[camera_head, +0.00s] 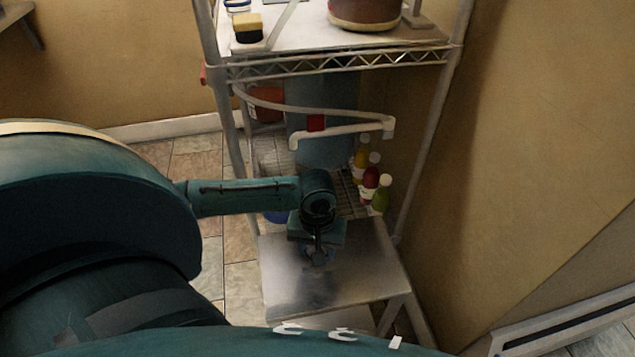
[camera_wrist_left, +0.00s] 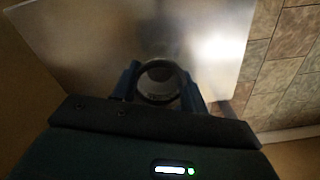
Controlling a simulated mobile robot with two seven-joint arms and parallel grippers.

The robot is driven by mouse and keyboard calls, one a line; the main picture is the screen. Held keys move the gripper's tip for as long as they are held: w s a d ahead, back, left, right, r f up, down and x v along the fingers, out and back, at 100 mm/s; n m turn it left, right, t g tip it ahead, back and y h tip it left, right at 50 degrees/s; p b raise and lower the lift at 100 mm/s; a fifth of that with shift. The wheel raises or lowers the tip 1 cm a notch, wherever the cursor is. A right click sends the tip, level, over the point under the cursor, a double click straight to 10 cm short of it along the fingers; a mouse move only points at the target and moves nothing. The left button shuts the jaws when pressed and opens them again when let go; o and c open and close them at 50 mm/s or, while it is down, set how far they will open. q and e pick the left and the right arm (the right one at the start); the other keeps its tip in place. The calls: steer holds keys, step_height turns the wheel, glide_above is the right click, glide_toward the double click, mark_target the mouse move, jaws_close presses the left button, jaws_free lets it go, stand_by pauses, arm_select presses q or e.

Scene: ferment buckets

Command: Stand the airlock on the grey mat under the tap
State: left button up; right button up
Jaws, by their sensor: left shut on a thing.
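My left gripper (camera_head: 319,252) reaches down over a low metal table and also shows in the wrist view (camera_wrist_left: 160,90). It is shut on the airlock (camera_wrist_left: 160,82), which appears from above as a dark round rim between the two fingers. In the head view the airlock is mostly hidden by my gripper. The tap (camera_head: 345,132) is a white pipe with a red part, standing behind and above my gripper. I cannot make out a grey mat apart from the table top. My right gripper is out of view.
The metal table top (camera_head: 375,268) is bare around my gripper, with a dark shadow in front. Behind it, several coloured bottles (camera_head: 371,180) stand on a wire shelf, near a large blue container (camera_head: 325,95). Rack posts (camera_head: 433,130) rise at both sides.

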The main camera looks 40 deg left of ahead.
arm_select(q)
step_height(320, 180, down, 2)
steer(key=shift+f, duration=0.1)
steer(key=o, duration=1)
steer(key=shift+c, duration=0.2)
